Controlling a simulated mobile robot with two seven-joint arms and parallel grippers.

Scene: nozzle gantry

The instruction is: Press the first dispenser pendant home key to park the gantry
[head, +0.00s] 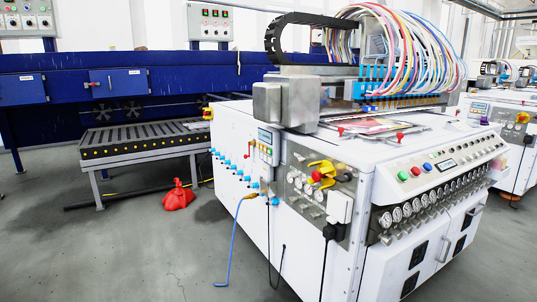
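The nearest dispenser (235,180) is a large white machine in the middle and right of the head view. A small pendant-like panel (265,142) with a pale screen and small keys is fixed upright on its left side. Its keys are too small to read, so I cannot tell which is the home key. The gantry (287,100) shows as a grey block at the top left of the machine, with a black cable chain (300,20) and many coloured tubes (400,50) above a row of blue nozzles. Neither of my grippers is in view.
Red, green and blue buttons (415,172) and several gauges (400,212) line the front. A yellow-and-red switch (320,173) sits near the corner. A blue hose (236,240) and black cables hang to the floor. A red bag (178,196) lies by a roller conveyor (140,135). Left foreground floor is clear.

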